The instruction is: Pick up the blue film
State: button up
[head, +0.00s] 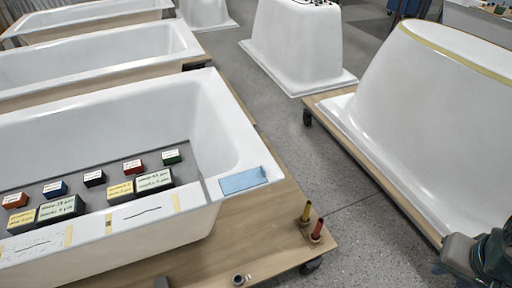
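The blue film (243,180) is a small light-blue rectangle lying flat on the front right corner of the white rim of the nearest bathtub shell (222,125). Nothing covers it. My gripper cannot be made out in the head view.
Several small labelled boxes (153,181) stand on a grey surface inside the near tub. Red and yellow-handled tools (316,229) stand on the wooden base (262,215) beside it. More white shells stand behind and at the right (430,110). Grey floor (290,135) lies between them.

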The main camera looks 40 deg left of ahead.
aim_at(239, 181)
jog(key=u, duration=1)
jog(key=i, duration=0.9)
jog(key=u, duration=0.95)
